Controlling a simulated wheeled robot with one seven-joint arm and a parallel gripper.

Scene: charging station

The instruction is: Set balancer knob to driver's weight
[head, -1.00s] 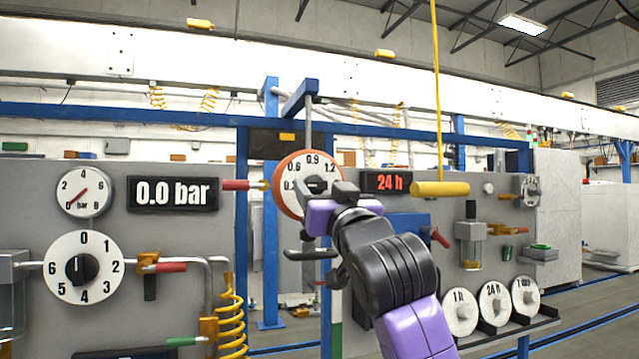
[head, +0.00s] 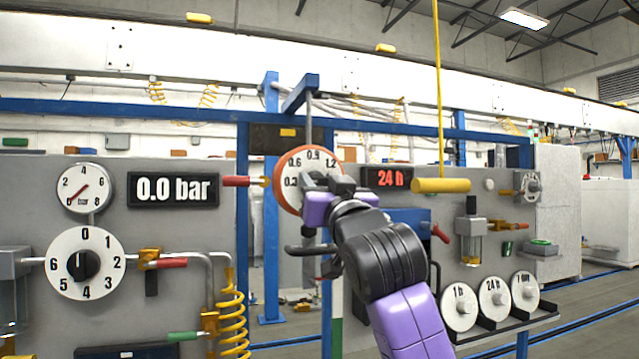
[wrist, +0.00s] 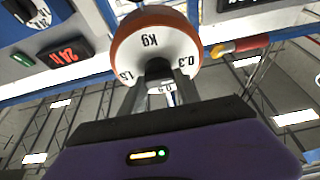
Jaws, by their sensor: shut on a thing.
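The balancer (head: 292,165) is a round white dial with an orange rim, hanging under a blue bracket. Its numbers 0.3, 0.6, 0.9 and 1.2 show in the head view. The dark balancer knob (wrist: 158,68) is at the dial's middle. My gripper (wrist: 158,82) is shut on the knob, with a finger on each side. In the head view my gripper (head: 328,182) covers the knob and the dial's lower right, so the pointer's setting is hidden.
A red-lettered display (head: 388,179) is right of the dial. A yellow handle (head: 440,186) hangs on a cord farther right. A 0.0 bar display (head: 174,190), a pressure gauge (head: 84,188) and a black-knobbed dial (head: 85,264) are at left. Labelled discs (head: 493,300) stand on a rack.

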